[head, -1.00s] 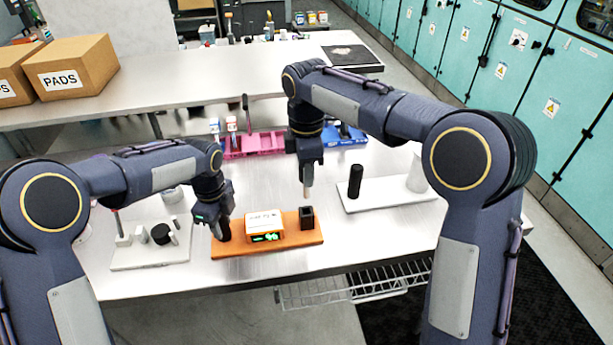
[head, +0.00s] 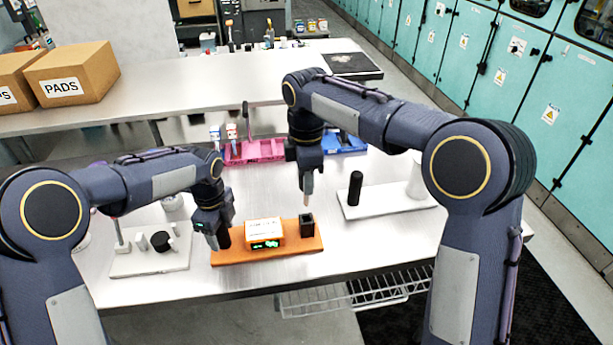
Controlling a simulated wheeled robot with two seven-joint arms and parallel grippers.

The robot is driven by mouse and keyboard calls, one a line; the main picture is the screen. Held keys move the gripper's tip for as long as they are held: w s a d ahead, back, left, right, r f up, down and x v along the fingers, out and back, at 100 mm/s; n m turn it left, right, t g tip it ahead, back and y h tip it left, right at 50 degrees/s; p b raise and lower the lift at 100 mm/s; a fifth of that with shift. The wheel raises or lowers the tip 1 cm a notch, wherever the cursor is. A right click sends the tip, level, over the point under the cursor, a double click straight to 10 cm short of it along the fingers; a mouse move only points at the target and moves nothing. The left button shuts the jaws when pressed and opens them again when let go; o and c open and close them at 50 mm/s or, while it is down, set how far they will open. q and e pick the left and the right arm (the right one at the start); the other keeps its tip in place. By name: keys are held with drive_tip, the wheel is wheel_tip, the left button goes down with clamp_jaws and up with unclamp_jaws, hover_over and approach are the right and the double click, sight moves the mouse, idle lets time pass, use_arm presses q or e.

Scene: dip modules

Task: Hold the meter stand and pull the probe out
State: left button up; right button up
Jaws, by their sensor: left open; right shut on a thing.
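The meter stand (head: 285,249) is an orange base on the table. It carries a white meter (head: 263,231) with a lit green display, a dark square socket (head: 306,223) at its right and a black post (head: 223,236) at its left. My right gripper (head: 308,185) is shut on the probe; its pale pinkish lower end (head: 308,199) hangs just above the socket, apart from it. The gripper hides the probe's upper part. My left gripper (head: 212,238) is open beside the black post, on its left.
A white plate (head: 150,263) with small parts lies left of the stand. Another white plate (head: 385,200) holds a black cylinder (head: 355,187) and a white cup. Pink (head: 258,151) and blue (head: 345,143) trays stand behind. The table front is clear.

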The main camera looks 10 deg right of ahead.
use_arm(q)
drive_tip(key=shift+r, duration=0.15)
use_arm(e)
drive_tip(key=shift+r, duration=0.1)
use_arm(q)
drive_tip(key=shift+r+p, duration=2.9)
drive_tip(key=shift+r, duration=0.8)
use_arm(e)
drive_tip(key=shift+r, duration=2.85)
use_arm(q)
drive_tip(key=shift+r, duration=1.35)
use_arm(e)
drive_tip(key=shift+r, duration=0.2)
use_arm(q)
wheel_tip(320, 180, up, 6)
drive_tip(key=shift+r, duration=0.1)
